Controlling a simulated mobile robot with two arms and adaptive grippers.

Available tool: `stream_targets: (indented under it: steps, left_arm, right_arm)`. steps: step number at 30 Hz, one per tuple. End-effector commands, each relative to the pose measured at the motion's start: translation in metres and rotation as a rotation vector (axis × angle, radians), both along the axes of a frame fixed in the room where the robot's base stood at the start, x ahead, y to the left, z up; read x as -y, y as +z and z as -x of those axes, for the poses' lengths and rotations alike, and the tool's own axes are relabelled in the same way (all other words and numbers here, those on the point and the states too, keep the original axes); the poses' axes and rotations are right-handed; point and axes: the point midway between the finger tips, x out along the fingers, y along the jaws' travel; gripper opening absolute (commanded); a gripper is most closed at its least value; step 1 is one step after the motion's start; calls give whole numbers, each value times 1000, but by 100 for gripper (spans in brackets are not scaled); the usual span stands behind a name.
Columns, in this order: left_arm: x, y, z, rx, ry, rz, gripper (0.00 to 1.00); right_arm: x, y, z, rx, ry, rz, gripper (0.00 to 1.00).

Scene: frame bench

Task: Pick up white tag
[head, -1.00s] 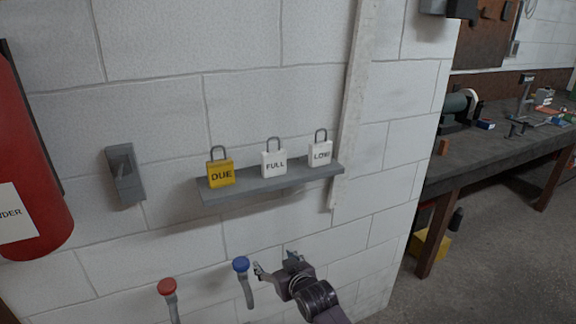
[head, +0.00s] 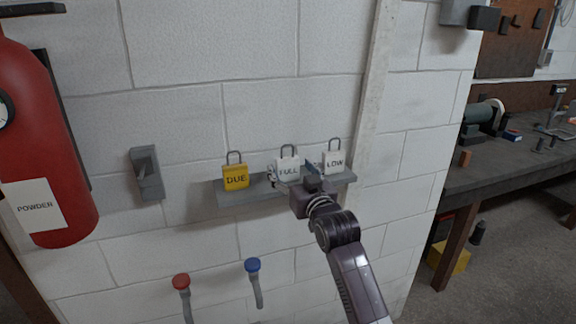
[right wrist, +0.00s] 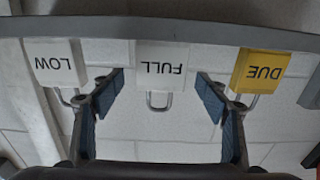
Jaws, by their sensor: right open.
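Two white tags stand on a small grey wall shelf (head: 228,192). The white tag marked FULL (head: 288,166) is in the middle, and it shows upside down in the right wrist view (right wrist: 161,66). The white tag marked LOW (head: 334,160) is at the right end; it is at the left in the right wrist view (right wrist: 55,64). My right gripper (head: 294,172) is open in front of the shelf. In the right wrist view its two fingers (right wrist: 161,105) stand apart on either side of the FULL tag, with nothing held. My left gripper is not in view.
A yellow tag marked DUE (head: 235,176) stands at the shelf's left end. A grey wall switch (head: 147,174) and a red fire extinguisher (head: 42,140) are further left. Red (head: 181,282) and blue (head: 253,266) knobbed levers are below. A workbench (head: 500,155) is at right.

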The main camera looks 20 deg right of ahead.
Motion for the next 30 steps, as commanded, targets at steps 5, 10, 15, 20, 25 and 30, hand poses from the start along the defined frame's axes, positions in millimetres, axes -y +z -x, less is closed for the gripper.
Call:
stream_targets:
  steps: [5,10,15,20,25,30]
  left_arm:
    - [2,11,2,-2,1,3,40]
    - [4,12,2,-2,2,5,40]
    - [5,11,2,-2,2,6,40]
    - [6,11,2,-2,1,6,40]
    - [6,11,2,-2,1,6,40]
    - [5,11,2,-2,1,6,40]
  right_arm:
    - [-1,2,-21,0,0,0,68]
    - [-1,0,-28,0,-1,1,68]
    - [-1,-1,-28,0,-1,1,68]
    - [-1,-1,-28,0,-1,1,54]
    - [-1,-1,-28,0,-1,1,35]
    - [-1,-1,-28,1,-1,1,22]
